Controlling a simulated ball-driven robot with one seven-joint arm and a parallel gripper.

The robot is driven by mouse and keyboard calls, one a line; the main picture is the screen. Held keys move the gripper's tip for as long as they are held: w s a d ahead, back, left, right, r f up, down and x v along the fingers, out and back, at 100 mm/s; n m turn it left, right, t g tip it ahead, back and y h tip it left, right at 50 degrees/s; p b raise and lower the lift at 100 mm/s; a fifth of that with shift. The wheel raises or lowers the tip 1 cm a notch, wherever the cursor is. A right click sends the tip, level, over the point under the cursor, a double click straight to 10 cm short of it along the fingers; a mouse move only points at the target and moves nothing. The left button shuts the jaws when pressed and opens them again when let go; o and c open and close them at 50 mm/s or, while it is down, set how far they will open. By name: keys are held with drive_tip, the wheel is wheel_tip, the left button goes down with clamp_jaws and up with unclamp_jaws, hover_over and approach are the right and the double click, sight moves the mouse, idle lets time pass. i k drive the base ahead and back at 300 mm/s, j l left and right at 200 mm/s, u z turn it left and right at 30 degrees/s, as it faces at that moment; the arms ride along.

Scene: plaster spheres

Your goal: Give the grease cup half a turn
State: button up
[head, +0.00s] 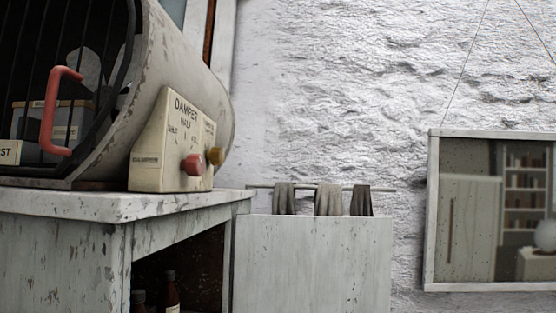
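No part is marked as a grease cup, and I cannot tell whether one is in view. The box stands against a large pale, worn drum (170,45) with a dark barred front. A red handle (49,112) is on the bars. My gripper is not in view.
The drum and box rest on a worn white table (68,204), with dark bottles (170,292) beneath. To the right stand a pale panel (315,262) and a rail with several grey cloths (327,199). A framed mirror or picture (431,215) hangs on the rough white wall.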

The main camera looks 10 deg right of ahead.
sight(217, 155)
drive_tip(key=i+l+z, duration=0.1)
drive_tip(key=i, duration=0.45)
drive_tip(key=i+l+z, duration=0.1)
drive_tip(key=i+l, duration=0.2)
drive_tip(key=i, duration=0.3)
